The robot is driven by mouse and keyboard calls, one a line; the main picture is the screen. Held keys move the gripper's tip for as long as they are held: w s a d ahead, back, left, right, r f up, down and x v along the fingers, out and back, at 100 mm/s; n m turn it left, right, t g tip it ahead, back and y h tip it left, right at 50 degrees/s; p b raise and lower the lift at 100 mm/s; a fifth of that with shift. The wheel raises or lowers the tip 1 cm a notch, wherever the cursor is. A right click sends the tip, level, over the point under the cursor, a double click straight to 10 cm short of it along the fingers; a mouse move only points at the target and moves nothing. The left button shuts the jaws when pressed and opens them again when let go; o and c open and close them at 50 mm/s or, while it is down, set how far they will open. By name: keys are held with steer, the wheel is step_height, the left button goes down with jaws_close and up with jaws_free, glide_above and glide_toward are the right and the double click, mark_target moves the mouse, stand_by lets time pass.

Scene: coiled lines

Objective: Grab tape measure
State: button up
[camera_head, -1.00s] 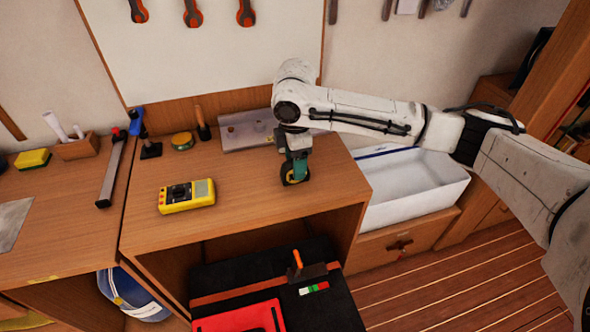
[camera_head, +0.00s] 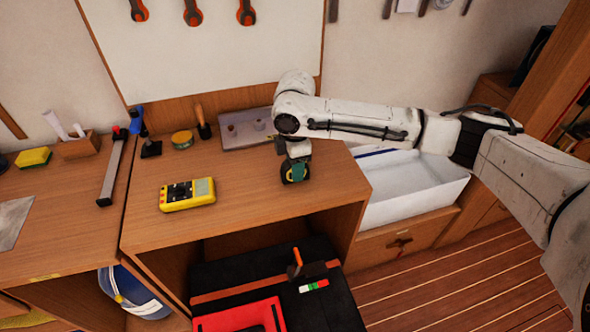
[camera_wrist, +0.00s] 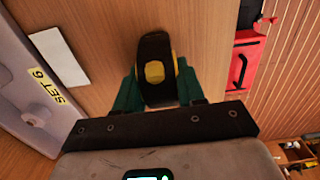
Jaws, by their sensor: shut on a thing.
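The tape measure, a dark round-bodied thing with a yellow centre, stands near the front right of the wooden workbench and shows in the head view (camera_head: 286,174). In the wrist view it shows as a black case (camera_wrist: 154,45) with a yellow knob. My gripper (camera_wrist: 158,78) has its teal fingers on both sides of the case, shut on it. In the head view my gripper (camera_head: 296,171) is low at the bench top and partly hides the tape measure. I cannot tell whether the tape measure still touches the bench.
A yellow multimeter (camera_head: 188,195) lies left on the bench. A grey tray (camera_head: 240,128) is behind my gripper. It bears a "SET 6" label in the wrist view. A white open bin (camera_head: 420,190) stands to the right. The bench middle is clear.

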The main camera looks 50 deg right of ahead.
jaws_close()
